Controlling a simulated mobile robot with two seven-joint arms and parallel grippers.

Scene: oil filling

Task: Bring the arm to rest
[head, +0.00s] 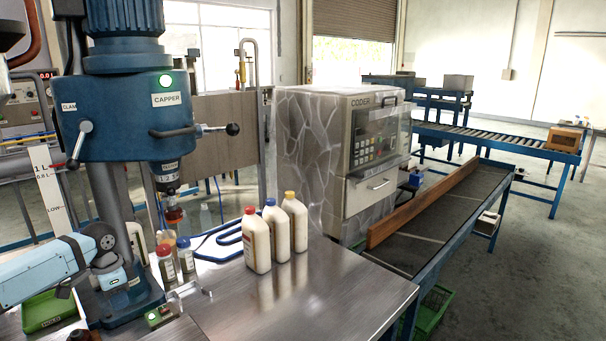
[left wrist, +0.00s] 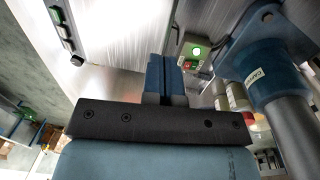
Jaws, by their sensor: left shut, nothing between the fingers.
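My left arm (head: 45,270) comes in from the left in the head view, low beside the base of the blue capper (head: 125,115). In the left wrist view my left gripper (left wrist: 166,62) is shut and empty, its two blue fingers side by side. The fingers are close to the box with the lit green button (left wrist: 196,51) in that picture. The capper's column (left wrist: 290,125) stands to their right. My right gripper is not in view.
Three cream bottles with red, blue and yellow caps (head: 289,222) stand on the steel table (head: 330,290). Smaller bottles (head: 166,264) stand near the capper. A green tray (head: 48,312) lies at lower left. The coder (head: 372,140) and conveyor (head: 440,215) are right.

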